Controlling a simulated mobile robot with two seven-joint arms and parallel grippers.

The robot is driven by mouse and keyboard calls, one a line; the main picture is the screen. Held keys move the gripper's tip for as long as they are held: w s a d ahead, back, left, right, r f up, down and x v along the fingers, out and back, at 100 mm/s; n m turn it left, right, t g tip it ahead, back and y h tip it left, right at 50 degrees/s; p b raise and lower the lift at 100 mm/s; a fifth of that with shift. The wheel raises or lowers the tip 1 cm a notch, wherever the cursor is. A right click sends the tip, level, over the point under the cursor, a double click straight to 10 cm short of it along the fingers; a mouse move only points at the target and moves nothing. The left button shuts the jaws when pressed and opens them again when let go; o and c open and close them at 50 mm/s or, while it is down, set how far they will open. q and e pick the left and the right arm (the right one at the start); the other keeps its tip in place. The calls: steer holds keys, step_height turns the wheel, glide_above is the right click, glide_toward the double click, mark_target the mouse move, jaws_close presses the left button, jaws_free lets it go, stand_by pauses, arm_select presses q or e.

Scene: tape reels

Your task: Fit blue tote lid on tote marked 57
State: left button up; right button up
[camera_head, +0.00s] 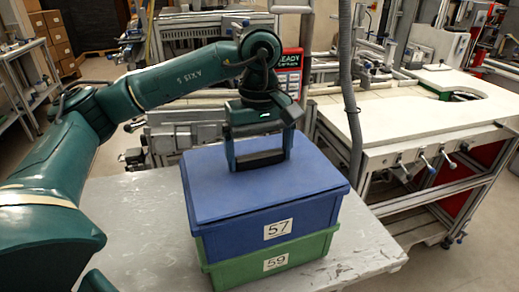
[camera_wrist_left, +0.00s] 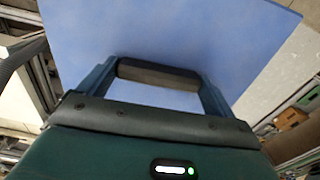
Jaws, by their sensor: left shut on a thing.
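The blue lid (camera_head: 225,195) lies across the top of the blue tote marked 57 (camera_head: 250,236), roughly lined up with its rim. I cannot tell whether it is pressed fully down or just above the rim. The blue tote stands on a green tote marked 59 (camera_head: 300,254). My left gripper (camera_head: 260,160) points down over the back half of the lid, shut on its dark handle bar. In the left wrist view, the fingers (camera_wrist_left: 158,82) hold the ends of the dark handle (camera_wrist_left: 158,74), with the blue lid (camera_wrist_left: 140,35) beyond. My right gripper is not in view.
The totes stand on a worn grey table (camera_head: 140,220) with free room at the left and front right. A light-topped workbench (camera_head: 400,125) is at the right. A grey hose (camera_head: 349,90) hangs just behind the tote. Metal machinery stands behind.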

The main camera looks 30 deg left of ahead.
mark_target(260, 153)
arm_select(q)
steer(key=o, duration=0.8)
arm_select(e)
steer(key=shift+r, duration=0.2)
arm_select(q)
steer(key=shift+r, duration=0.25)
step_height(260, 153, up, 13)
steer(key=p, duration=0.2)
steer(key=shift+f, duration=0.15)
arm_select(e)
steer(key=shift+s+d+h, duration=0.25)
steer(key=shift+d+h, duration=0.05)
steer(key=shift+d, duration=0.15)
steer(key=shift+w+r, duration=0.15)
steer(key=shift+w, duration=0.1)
